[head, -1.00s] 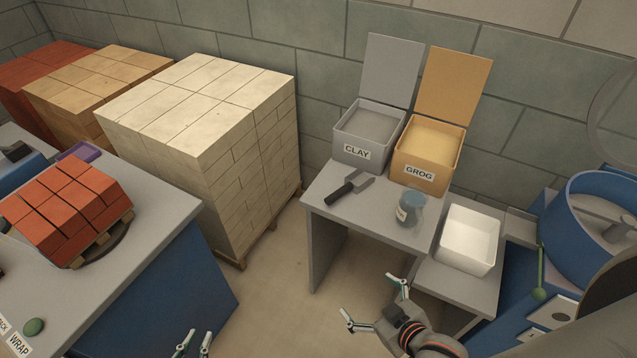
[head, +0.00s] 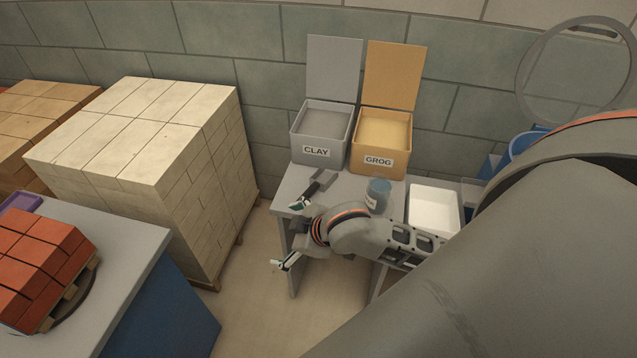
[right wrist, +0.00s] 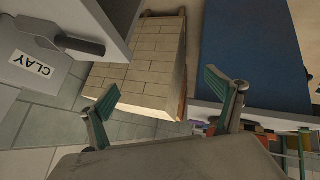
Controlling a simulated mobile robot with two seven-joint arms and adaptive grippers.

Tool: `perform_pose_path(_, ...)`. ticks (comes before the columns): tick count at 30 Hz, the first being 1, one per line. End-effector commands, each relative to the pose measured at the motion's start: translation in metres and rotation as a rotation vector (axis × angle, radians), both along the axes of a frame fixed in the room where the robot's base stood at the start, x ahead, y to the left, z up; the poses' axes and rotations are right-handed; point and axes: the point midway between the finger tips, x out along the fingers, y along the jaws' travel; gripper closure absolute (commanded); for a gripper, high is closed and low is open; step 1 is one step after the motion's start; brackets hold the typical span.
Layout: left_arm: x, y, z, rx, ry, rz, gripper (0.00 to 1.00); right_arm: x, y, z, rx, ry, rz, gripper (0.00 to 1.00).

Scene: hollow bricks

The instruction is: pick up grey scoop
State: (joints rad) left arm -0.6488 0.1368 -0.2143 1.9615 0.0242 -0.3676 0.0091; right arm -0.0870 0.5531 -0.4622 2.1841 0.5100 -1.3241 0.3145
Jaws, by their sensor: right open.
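The grey scoop (head: 325,178) with a black handle lies on the small grey table (head: 292,188), in front of the clay bin. In the right wrist view the scoop (right wrist: 38,22) shows at the upper left, with its dark handle pointing right. My right gripper (head: 286,235) is open and empty, at the table's left front edge. One fingertip appears close to the handle's end in the head view, but I cannot tell the gap. In the right wrist view the right gripper (right wrist: 160,88) has its fingers wide apart, with nothing between them. My left gripper is out of view.
The clay bin (head: 318,151) and grog bin (head: 378,158) stand open at the table's back. A pallet of pale bricks (head: 140,150) stands left, with a floor gap between.

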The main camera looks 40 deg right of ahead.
Motion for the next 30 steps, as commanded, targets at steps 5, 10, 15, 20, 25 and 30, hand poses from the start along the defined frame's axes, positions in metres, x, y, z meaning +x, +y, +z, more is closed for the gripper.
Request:
perform_pose_path(5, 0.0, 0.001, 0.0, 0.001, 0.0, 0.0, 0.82, 0.039, -0.028, -0.009, 0.084, 0.101, -0.024, 0.08)
perform_pose_path(10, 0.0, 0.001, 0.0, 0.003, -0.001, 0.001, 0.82, 0.068, -0.089, -0.007, 0.167, 0.2, -0.166, 0.08)
perform_pose_path(15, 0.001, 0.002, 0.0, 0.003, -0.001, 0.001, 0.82, 0.085, -0.14, 0.004, 0.231, 0.246, -0.305, 0.08)
perform_pose_path(20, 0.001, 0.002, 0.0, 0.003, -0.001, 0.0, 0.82, 0.091, -0.156, 0.005, 0.259, 0.26, -0.355, 0.08)
perform_pose_path(25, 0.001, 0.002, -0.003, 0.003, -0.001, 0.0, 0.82, 0.1, -0.153, -0.01, 0.261, 0.26, -0.356, 0.08)
perform_pose_path(30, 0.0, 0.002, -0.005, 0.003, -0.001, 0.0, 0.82, 0.107, -0.151, -0.025, 0.261, 0.26, -0.356, 0.08)
